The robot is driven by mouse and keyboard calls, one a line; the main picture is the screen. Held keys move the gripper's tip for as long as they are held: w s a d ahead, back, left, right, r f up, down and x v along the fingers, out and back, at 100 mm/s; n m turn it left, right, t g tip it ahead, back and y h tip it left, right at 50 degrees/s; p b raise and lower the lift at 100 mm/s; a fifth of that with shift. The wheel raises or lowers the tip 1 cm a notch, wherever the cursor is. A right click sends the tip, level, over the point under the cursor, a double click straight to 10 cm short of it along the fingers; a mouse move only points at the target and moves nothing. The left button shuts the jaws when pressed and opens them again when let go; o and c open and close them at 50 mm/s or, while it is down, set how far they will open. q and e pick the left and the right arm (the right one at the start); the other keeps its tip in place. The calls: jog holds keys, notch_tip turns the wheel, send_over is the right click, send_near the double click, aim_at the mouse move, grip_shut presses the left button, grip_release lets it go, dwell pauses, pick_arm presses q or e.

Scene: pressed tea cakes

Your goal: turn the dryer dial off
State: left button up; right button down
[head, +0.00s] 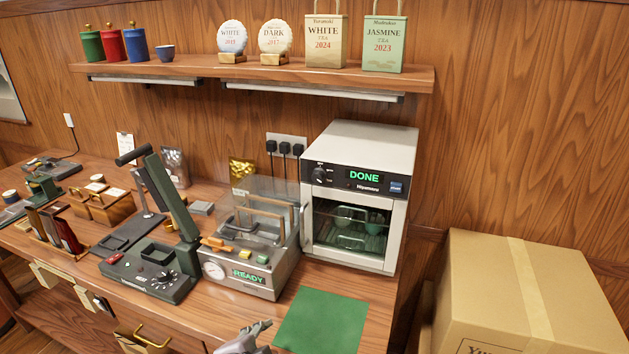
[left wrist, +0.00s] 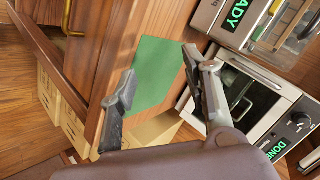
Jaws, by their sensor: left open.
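The dryer (head: 405,210) is a white box with a glass door at the right end of the counter. Its black round dial (head: 320,175) sits at the left of the top panel, beside a green display reading DONE. The dial's pointer setting is too small to read. In the left wrist view the dryer shows tilted at the right, with the dial (left wrist: 300,121) near the edge. My left gripper (head: 258,334) is at the bottom of the head view, in front of the counter, well away from the dial. In the left wrist view its fingers (left wrist: 165,90) are apart and empty. My right gripper is not in view.
A green mat (head: 322,322) lies before the dryer. A machine reading READY (head: 248,276) and a lever press (head: 150,267) stand to its left. A shelf (head: 270,70) hangs above. A large cardboard box (head: 490,270) stands right of the counter.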

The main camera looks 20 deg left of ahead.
pick_arm(q)
jog(key=w+r+m+t, duration=0.3)
jog(key=w+r+m, duration=0.25)
jog(key=r, duration=0.25)
jog(key=m+t+h, duration=0.1)
jog(key=m+t, duration=0.4)
jog(key=m, duration=0.4)
send_near(315, 178)
jog(key=shift+n, duration=0.35)
jog(key=w+p, duration=0.4)
jog(key=w, duration=0.4)
jog(key=shift+w, duration=0.3)
jog(key=shift+c, duration=0.3)
grip_shut()
